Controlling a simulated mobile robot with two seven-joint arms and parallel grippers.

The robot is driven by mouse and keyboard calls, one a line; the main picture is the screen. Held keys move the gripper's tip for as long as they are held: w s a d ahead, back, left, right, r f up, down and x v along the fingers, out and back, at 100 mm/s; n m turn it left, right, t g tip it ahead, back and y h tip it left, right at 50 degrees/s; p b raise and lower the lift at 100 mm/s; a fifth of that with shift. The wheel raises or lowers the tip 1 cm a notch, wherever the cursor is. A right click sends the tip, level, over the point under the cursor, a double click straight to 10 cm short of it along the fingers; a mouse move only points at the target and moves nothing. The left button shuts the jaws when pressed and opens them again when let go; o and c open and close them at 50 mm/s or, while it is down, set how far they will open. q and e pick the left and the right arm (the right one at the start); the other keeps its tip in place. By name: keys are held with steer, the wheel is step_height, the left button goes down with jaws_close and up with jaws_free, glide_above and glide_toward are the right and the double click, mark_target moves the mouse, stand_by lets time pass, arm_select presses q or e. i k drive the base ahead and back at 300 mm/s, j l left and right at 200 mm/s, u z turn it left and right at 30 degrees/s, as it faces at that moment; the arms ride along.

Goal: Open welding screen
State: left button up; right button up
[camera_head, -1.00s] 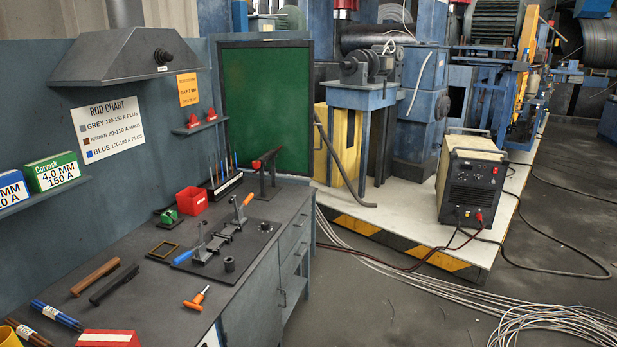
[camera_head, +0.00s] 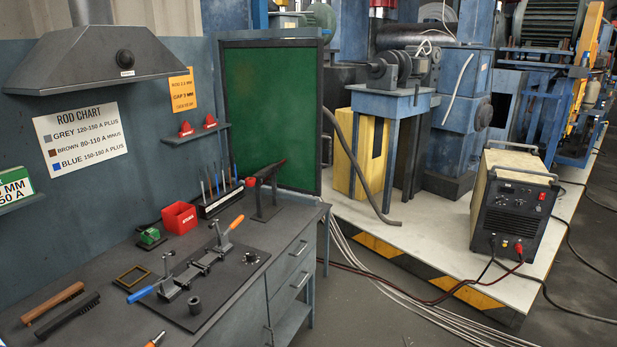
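The welding screen (camera_head: 268,118) is a green panel in a dark blue-grey frame. It stands upright at the far end of the workbench, its left edge close to the blue wall, and its green face is turned towards me. Its lower part is partly hidden behind the bench and the tool stand. Neither of my grippers is in view.
The workbench (camera_head: 120,262) runs along the left wall, with a clamp fixture (camera_head: 190,270), a red box (camera_head: 180,217) and a rod rack (camera_head: 222,198) on it. A welding machine (camera_head: 515,208) stands on a platform (camera_head: 420,232) at right. Grey floor is open at front right, with cables near the platform.

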mark_target(273, 91)
steer(key=i+l+u, duration=0.1)
steer(key=i+l, duration=0.65)
steer(key=i+l+u, duration=0.15)
steer(key=u, duration=0.5)
steer(key=i+l+u, duration=0.35)
steer(key=l, duration=0.3)
steer(key=i+l+u, duration=0.2)
steer(key=l, duration=0.15)
